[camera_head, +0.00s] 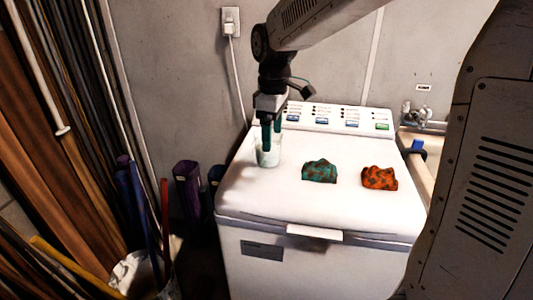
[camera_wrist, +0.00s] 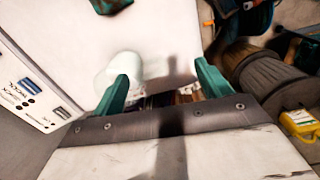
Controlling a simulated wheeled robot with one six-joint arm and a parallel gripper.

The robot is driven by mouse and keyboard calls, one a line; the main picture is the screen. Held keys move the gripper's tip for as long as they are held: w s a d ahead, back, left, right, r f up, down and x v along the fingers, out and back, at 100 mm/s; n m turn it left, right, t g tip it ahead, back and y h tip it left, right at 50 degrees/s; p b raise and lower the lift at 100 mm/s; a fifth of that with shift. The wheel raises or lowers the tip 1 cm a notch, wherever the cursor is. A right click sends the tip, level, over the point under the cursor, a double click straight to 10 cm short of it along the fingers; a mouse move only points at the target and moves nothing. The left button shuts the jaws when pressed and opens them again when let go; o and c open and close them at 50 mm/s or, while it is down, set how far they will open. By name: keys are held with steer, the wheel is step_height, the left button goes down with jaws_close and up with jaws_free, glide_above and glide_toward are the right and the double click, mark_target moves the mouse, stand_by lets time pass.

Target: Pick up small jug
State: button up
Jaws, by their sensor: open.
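The small jug (camera_head: 268,153) is a pale, see-through vessel standing on the left back part of the white washing machine's lid. In the wrist view the jug (camera_wrist: 121,70) shows as a whitish round shape beyond the left fingertip. My gripper (camera_head: 271,141) points down over the jug in the head view, its green fingers overlapping it there. In the wrist view my gripper (camera_wrist: 160,85) is open, with the jug toward the left finger rather than centred. I cannot tell whether a finger touches the jug.
The washing machine (camera_head: 260,195) has a control panel at its back. A teal patterned cloth (camera_head: 319,171) and an orange patterned cloth (camera_head: 379,178) lie right of the jug. A sink (camera_head: 420,170) stands at the right. Planks and a bucket (camera_head: 140,275) crowd the left.

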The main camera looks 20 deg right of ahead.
steer(key=shift+n, duration=0.7)
steer(key=w, duration=0.1)
steer(key=w+f, duration=0.2)
steer(key=w, duration=0.1)
steer(key=shift+a+f, duration=0.2)
steer(key=shift+a, duration=0.05)
step_height(320, 180, down, 8)
steer(key=shift+a+r, duration=0.1)
steer(key=shift+r, duration=0.05)
steer(key=c, duration=1.4)
